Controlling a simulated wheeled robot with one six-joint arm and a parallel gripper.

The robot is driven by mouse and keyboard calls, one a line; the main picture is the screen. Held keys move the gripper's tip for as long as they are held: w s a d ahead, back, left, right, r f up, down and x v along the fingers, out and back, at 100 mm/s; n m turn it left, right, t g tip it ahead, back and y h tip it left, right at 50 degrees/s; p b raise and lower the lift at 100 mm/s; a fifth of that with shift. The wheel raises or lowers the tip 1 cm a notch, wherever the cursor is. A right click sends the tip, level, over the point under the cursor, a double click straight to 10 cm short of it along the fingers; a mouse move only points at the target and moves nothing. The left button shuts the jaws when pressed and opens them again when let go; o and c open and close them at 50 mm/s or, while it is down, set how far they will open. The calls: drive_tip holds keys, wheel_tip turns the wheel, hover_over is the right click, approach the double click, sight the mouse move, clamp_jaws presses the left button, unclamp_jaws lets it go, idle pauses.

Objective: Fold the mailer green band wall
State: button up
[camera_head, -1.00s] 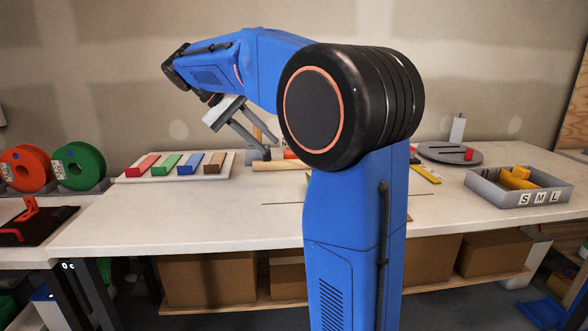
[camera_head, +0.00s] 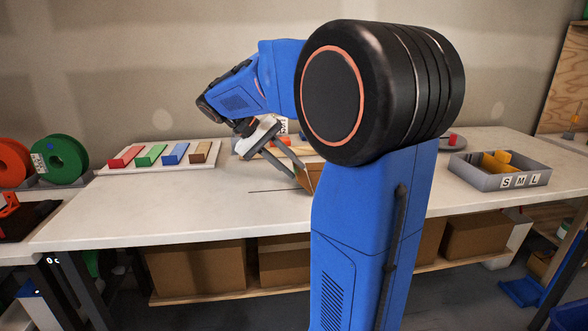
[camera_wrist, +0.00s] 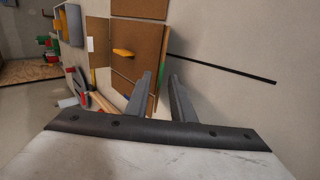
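The brown cardboard mailer (camera_wrist: 140,40) lies on the bench with its panels spread around an orange-yellow item (camera_wrist: 123,53). In the head view, a tilted cardboard panel (camera_head: 311,172) shows beside my fingertips; my arm hides the rest. My gripper (camera_wrist: 160,76) has its fingers apart, and it also shows low over the bench in the head view (camera_head: 298,170). A cardboard edge shows between the fingers in the wrist view; I cannot tell whether they touch it.
A thin dark rod (camera_wrist: 222,69) lies on the bench (camera_head: 150,215) beside the mailer. A white tray (camera_head: 112,167) with coloured blocks stands at the back left. A grey bin (camera_head: 483,177) marked S M L stands on the right. The front left of the bench is clear.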

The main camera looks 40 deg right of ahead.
drive_tip(key=shift+s+d+f, duration=0.3)
drive_tip(key=shift+d+f, duration=0.1)
drive_tip(key=shift+f, duration=0.1)
drive_tip(key=shift+c, duration=0.6)
clamp_jaws()
drive_tip(key=shift+w+a+f+g+h, duration=0.2)
drive_tip(key=shift+f+g+h, duration=0.1)
drive_tip(key=shift+g+h, duration=0.2)
drive_tip(key=shift+w+a+f+g+h, duration=0.1)
drive_tip(key=shift+a+f+g+h, duration=0.1)
drive_tip(key=shift+f+g+h, duration=0.3)
drive_tip(key=shift+r, duration=0.2)
drive_tip(key=shift+o, duration=0.6)
unclamp_jaws()
